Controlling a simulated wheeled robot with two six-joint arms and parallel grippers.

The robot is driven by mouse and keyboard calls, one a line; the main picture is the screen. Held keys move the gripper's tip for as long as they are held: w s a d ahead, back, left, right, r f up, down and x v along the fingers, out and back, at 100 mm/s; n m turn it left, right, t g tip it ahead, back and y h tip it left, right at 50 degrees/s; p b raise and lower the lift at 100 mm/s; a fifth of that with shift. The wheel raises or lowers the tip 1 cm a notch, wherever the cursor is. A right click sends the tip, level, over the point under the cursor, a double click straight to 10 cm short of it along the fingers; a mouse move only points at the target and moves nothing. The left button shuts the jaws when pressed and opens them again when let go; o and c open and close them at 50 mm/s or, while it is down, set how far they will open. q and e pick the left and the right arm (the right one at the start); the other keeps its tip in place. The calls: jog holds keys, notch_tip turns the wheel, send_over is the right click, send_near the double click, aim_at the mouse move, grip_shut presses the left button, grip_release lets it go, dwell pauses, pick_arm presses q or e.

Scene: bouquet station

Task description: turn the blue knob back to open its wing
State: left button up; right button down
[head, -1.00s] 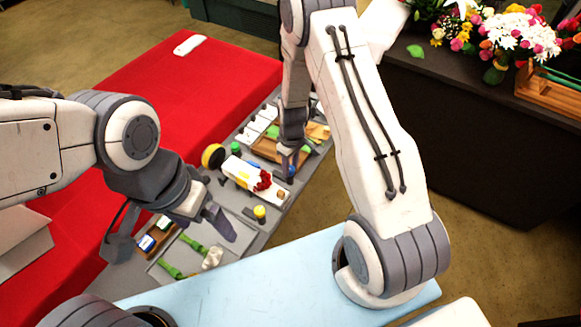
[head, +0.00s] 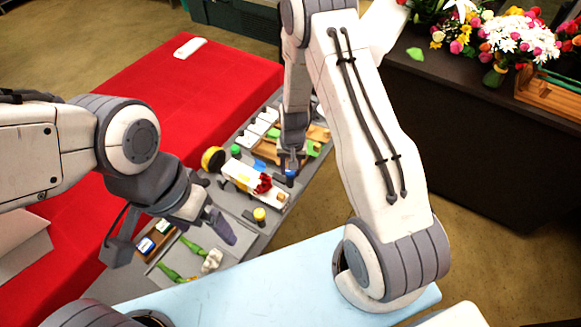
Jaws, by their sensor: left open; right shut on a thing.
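The blue knob (head: 290,174) is at the right edge of the grey work board, beside the white fixture (head: 238,172) that holds red and yellow flowers. My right gripper (head: 289,163) reaches down from above and is shut on the knob, hiding part of it. A blue flat piece, which looks like the wing (head: 259,165), shows at the fixture's far side.
The near tray (head: 151,270) holds green stems and a whitish flower. A yellow knob (head: 259,215) and green knob (head: 235,150) stand near the fixture. A red table (head: 130,85) lies left; a dark counter with bouquets (head: 480,110) is right.

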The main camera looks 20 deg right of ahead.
aim_at(292, 172)
jog(key=shift+r+m+p, duration=0.1)
jog(key=shift+m+p, duration=0.55)
jog(key=shift+m, duration=1.05)
jog(key=shift+w, duration=0.1)
jog(key=c, duration=0.5)
grip_release()
notch_tip(292, 172, up, 10)
jog(key=b, duration=0.2)
jog(key=shift+s+d+r, duration=0.15)
jog(key=shift+s+d, duration=0.05)
jog(key=shift+s, duration=0.05)
